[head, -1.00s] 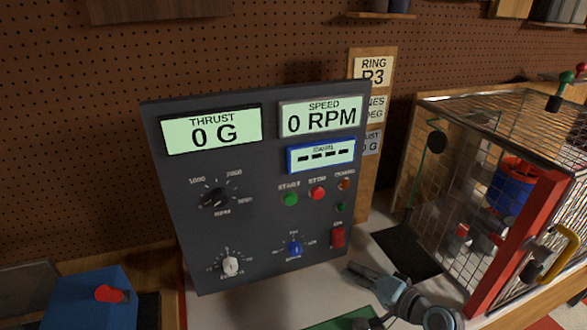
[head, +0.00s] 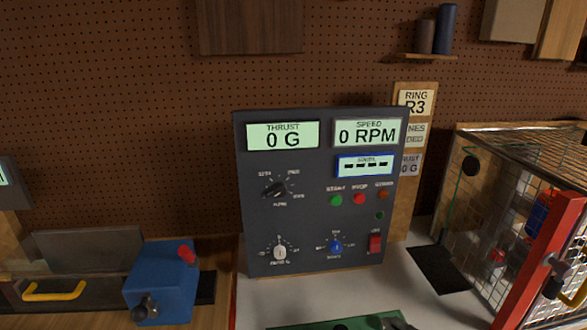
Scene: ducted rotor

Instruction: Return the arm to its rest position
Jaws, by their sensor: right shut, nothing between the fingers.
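My right gripper (head: 396,323) barely shows at the bottom edge, below the control panel and at the green mat. Its fingers are shut with nothing between them, and the rest of the arm is cut off by the frame. My left gripper is out of view. The dark control panel (head: 315,225) stands upright behind, its displays reading 0 G and 0 RPM.
A green mat (head: 340,324) lies at the bottom. The wire cage (head: 480,215) with a red post (head: 540,265) stands at right. A blue box (head: 160,285) with a red knob sits at left. White bench surface is free before the panel.

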